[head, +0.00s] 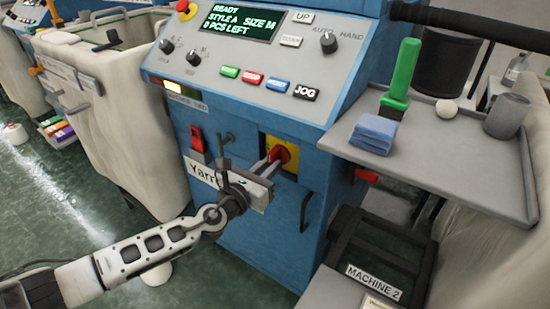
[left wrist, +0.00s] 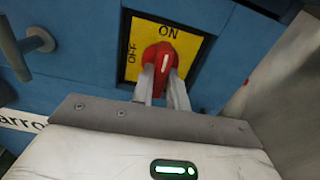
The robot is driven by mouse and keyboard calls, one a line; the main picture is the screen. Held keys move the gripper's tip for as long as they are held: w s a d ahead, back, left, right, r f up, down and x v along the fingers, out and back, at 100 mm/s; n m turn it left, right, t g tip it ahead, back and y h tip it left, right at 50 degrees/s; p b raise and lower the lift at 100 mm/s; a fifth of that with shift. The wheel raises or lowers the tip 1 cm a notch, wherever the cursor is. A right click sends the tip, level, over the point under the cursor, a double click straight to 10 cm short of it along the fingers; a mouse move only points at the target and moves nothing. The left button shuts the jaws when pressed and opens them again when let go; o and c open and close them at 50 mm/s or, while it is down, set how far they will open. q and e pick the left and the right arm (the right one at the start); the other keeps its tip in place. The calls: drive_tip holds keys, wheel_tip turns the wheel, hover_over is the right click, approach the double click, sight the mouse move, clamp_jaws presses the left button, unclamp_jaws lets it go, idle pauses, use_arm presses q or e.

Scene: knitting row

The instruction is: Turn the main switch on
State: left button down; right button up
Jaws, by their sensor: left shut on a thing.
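The main switch (head: 286,153) is a red rotary knob on a yellow plate (head: 290,167) set in the blue machine front. In the left wrist view the knob (left wrist: 157,60) carries a white mark that points up, toward the word ON. OFF stands at the left of the yellow plate (left wrist: 190,46). My left gripper (head: 274,160) reaches the knob from the front. In the left wrist view the fingers of the left gripper (left wrist: 164,84) are closed on the knob's lower part and hide some of it. My right gripper is not in view.
The control panel (head: 262,60) with a lit display is above the switch. A fabric bin (head: 130,110) stands at left.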

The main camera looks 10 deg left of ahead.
use_arm(q)
drive_tip(key=c, duration=1.6)
unclamp_jaws()
drive_tip(key=shift+c, duration=0.2)
drive_tip(key=shift+s, duration=0.1)
drive_tip(key=shift+v, duration=2.95)
